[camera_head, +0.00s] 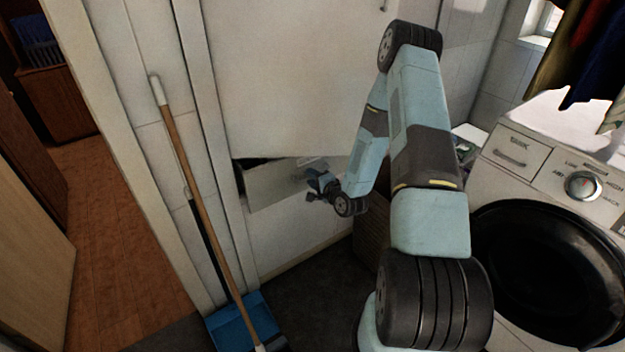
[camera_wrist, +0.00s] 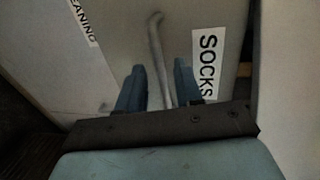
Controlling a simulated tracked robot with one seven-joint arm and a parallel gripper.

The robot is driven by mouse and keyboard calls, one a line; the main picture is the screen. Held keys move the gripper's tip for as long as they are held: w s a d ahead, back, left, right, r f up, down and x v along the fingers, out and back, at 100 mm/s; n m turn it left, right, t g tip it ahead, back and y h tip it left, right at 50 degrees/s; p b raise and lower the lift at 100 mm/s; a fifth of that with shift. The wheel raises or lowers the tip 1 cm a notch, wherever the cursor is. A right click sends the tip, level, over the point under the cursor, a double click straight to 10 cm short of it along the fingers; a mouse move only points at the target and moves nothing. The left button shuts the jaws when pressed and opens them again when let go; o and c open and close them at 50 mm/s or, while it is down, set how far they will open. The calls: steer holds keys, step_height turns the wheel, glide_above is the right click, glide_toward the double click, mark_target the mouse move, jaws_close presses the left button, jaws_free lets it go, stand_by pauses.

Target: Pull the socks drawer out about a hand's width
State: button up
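The socks drawer (camera_head: 270,188) is a pale front low in the white cabinet in the head view. A dark gap shows along its top left edge, so it stands a little out. In the wrist view its front carries a white label (camera_wrist: 207,62) reading "SOCKS". A slim grey bar handle (camera_wrist: 157,45) is beside the label. My gripper (camera_wrist: 160,82) has its two blue fingers apart, one on each side of the handle, with space around it. In the head view my gripper (camera_head: 314,186) is at the drawer front, hiding part of the handle area.
Another front with a partly cut-off label (camera_wrist: 84,20) ending in "EANING" adjoins the drawer. A broom (camera_head: 187,170) and blue dustpan (camera_head: 243,318) stand left of the cabinet. A washing machine (camera_head: 515,170) is at the right. Dark floor (camera_head: 310,290) lies clear before the drawer.

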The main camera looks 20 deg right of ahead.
steer(key=v, duration=1.3)
steer(key=shift+s, duration=0.25)
steer(key=shift+d, duration=0.1)
step_height(320, 180, up, 24)
steer(key=d+n+g+h, duration=0.2)
steer(key=n+g+h, duration=0.35)
steer(key=n, duration=0.45)
steer(key=s+a+r+n+g, duration=0.2)
steer(key=s+r, duration=0.6)
steer(key=s, duration=0.4)
steer(key=s+a+r+n+g, duration=0.1)
steer(key=s+a+r+n, duration=0.1)
steer(key=s+a+r, duration=0.3)
steer(key=s+r, duration=0.4)
steer(key=s, duration=0.4)
steer(key=shift+s+a+r+g+y, duration=0.15)
steer(key=shift+a+r+g+y, duration=0.1)
steer(key=shift+r+g+y, duration=0.1)
